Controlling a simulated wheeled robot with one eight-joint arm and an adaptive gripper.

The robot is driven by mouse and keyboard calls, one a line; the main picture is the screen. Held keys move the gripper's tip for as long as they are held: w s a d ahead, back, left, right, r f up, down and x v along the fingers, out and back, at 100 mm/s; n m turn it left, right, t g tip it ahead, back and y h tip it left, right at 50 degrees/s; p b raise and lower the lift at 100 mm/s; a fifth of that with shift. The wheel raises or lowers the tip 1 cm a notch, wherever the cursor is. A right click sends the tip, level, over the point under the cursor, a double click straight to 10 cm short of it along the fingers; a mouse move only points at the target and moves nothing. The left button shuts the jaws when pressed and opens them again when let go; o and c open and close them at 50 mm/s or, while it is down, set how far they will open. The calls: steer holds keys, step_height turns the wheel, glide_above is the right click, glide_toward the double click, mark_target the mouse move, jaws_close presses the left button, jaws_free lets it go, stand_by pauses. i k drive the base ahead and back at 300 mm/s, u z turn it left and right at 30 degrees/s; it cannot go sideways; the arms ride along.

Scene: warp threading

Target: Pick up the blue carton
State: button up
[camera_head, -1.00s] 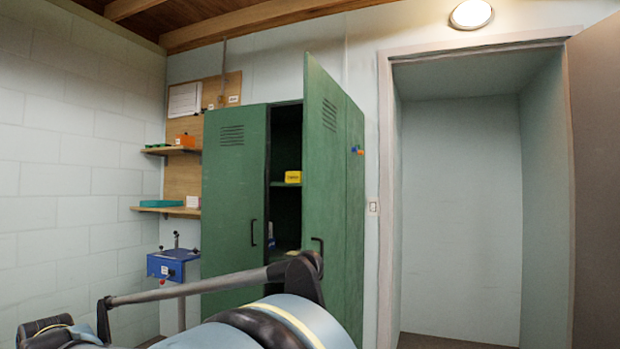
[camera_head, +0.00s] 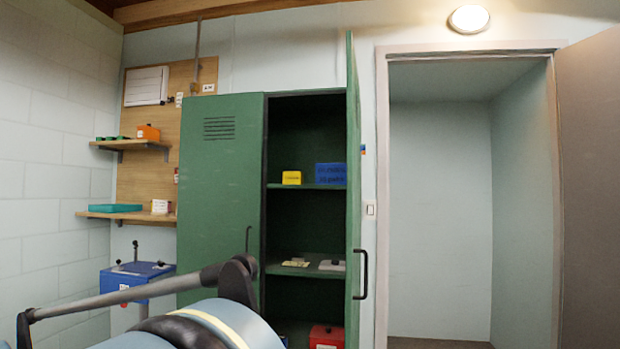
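The blue carton (camera_head: 331,173) with dark print on its front stands upright on the upper shelf inside the green locker (camera_head: 220,165). It is at the right end of the shelf, close to the open door (camera_head: 353,200). A small yellow box (camera_head: 291,177) sits to its left on the same shelf, apart from it. Parts of my arm fill the lower left foreground, well short of the locker. My gripper cannot be made out in this view.
The locker's right door stands open towards me; the left one is shut. Small flat items (camera_head: 331,265) lie on the middle shelf, and a red box (camera_head: 326,335) is at the bottom. A blue stand (camera_head: 137,280) is left of the locker. An open doorway (camera_head: 440,200) is at right.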

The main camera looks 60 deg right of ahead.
mark_target(326, 173)
steer(key=i, duration=1.35)
steer(key=z, duration=2.8)
steer(key=i, duration=1.2)
